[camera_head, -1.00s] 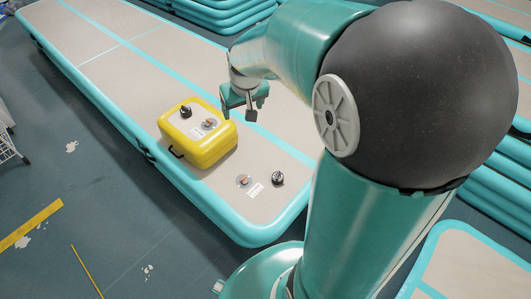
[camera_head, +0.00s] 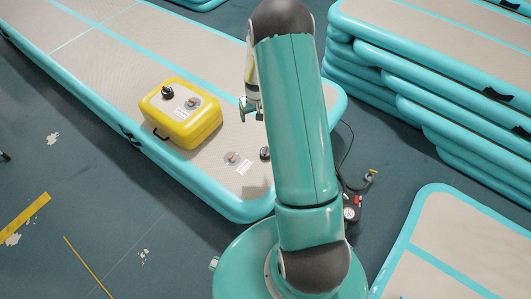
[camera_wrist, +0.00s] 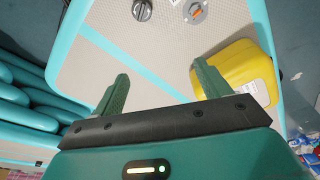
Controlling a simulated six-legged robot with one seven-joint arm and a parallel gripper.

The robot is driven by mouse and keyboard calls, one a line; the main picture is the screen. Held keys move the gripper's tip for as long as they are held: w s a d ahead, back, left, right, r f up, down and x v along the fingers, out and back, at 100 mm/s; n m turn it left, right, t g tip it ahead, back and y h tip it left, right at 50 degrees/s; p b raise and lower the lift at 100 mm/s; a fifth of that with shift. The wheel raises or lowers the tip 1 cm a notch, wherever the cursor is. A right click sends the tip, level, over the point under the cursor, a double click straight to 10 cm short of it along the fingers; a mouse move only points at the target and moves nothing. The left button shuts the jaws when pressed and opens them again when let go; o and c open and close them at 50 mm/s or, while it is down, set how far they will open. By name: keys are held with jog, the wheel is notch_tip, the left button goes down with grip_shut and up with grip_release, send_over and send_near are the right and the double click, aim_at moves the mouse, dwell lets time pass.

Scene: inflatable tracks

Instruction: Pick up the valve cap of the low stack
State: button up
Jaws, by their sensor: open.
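A dark round valve cap (camera_head: 265,153) sits on the beige top of the long teal-edged track (camera_head: 225,190), near its front end. It lies to the right of an open-looking valve with an orange centre (camera_head: 231,158). In the wrist view the same cap (camera_wrist: 142,10) shows at the top edge, left of the valve (camera_wrist: 196,11). A second dark cap (camera_head: 167,92) sits on the yellow inflatable block (camera_head: 180,118). My gripper (camera_head: 251,108) hangs above the track, right of the block, partly hidden by my arm. In the wrist view my gripper (camera_wrist: 161,70) is open and empty, apart from the cap.
Taller stacks of teal tracks (camera_head: 400,90) stand at the right. Another track (camera_head: 450,250) lies at the front right. A small pump-like device with a gauge (camera_head: 351,208) and hose is on the floor beside my arm. The yellow block stands close to my gripper.

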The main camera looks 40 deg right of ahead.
send_near(266, 150)
jog(key=shift+g, duration=0.4)
jog(key=f, duration=0.5)
jog(key=shift+w+d+f, duration=0.15)
jog(key=shift+w+f, duration=0.1)
jog(key=shift+w, duration=0.15)
jog(key=shift+m, duration=0.3)
jog(key=shift+w+f, duration=0.2)
jog(key=shift+f, duration=0.75)
jog(key=shift+w+f, duration=0.2)
jog(key=shift+f, duration=0.75)
jog(key=shift+w+f, duration=0.2)
jog(key=shift+f, duration=0.75)
jog(key=c, duration=1)
